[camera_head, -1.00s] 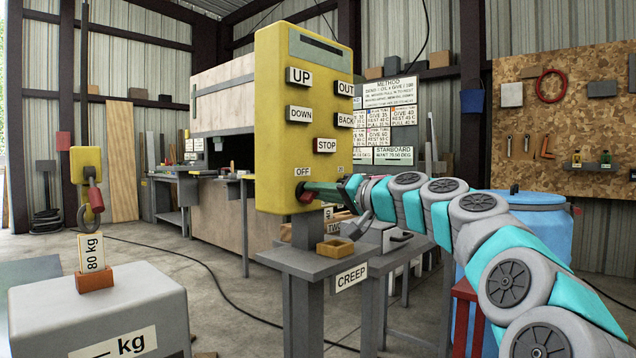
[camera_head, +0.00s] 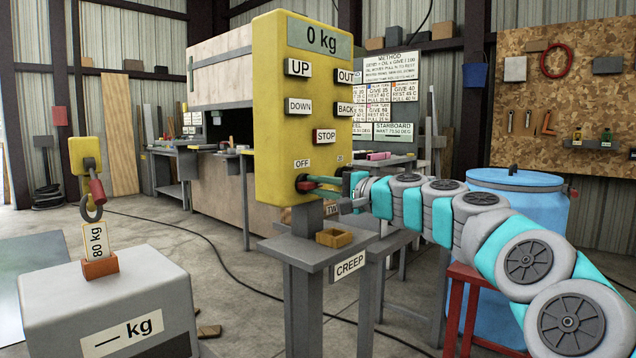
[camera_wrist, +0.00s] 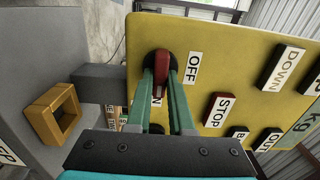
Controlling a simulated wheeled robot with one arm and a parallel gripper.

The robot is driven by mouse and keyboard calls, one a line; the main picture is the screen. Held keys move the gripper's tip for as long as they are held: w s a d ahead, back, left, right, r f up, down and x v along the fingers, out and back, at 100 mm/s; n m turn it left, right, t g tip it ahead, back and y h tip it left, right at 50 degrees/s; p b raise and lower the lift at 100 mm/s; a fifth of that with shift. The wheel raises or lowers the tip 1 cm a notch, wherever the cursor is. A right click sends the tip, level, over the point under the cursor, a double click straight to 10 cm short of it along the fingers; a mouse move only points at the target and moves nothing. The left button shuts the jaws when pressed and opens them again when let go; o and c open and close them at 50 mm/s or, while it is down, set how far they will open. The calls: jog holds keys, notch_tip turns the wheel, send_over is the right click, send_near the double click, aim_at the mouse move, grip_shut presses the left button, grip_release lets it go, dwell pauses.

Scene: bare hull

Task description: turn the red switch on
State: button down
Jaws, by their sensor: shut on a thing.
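The red switch (camera_head: 302,185) is on the lower front of the yellow control box (camera_head: 268,120), below the OFF label. In the wrist view the red switch (camera_wrist: 161,66) sits between the green fingers of my gripper (camera_wrist: 163,78), which is shut on it. In the head view my gripper (camera_head: 318,183) reaches the switch from the right. The fingers hide part of the switch and most of the label beyond it. The box's display (camera_head: 320,38) reads 0 kg, and the STOP button (camera_head: 325,136) has a red rim.
Buttons UP, DOWN, OUT and BACK are above the switch on the box. A small yellow open tray (camera_head: 334,238) is on the grey stand below. A blue barrel (camera_head: 520,220) stands at right.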

dwell(0.3)
jog(key=c, duration=0.8)
grip_release()
jog(key=shift+d, duration=0.1)
jog(key=b+v, duration=0.1)
jog(key=v, duration=0.6)
jog(key=shift+s+d, duration=0.25)
jog(key=shift+d, duration=0.05)
